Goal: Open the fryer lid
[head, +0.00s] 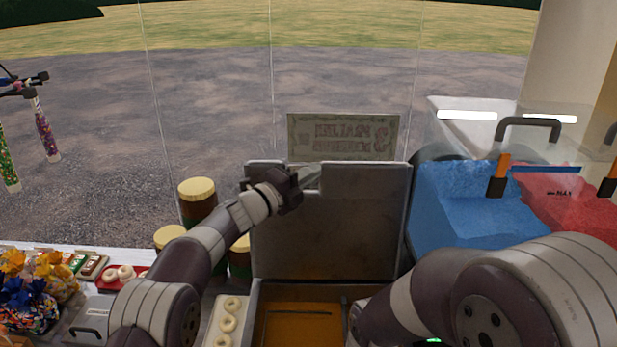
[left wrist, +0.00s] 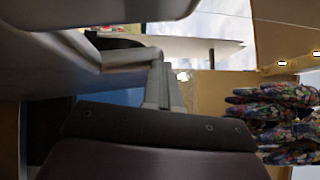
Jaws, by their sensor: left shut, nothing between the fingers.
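The fryer lid (head: 350,235) is a grey metal panel. It stands upright at the back of the fryer, so the fryer is open. Orange-brown oil (head: 300,328) shows in the fryer below it, partly hidden by my right arm. My left gripper (head: 290,187) is at the upper left part of the lid, overlapping its top edge in the head view. I cannot tell whether it touches the lid. In the left wrist view its fingers (left wrist: 163,85) are together with nothing between them. My right arm comes in from the right, but its gripper is out of view.
Blue floss (head: 455,200) and red floss (head: 575,215) lie under a clear cover at right. Ring doughnuts (head: 229,323) stand left of the fryer. Jars with yellow lids (head: 198,190) stand behind my left arm. Wrapped sweets (head: 30,300) fill the far left. A sign (head: 343,137) is behind the lid.

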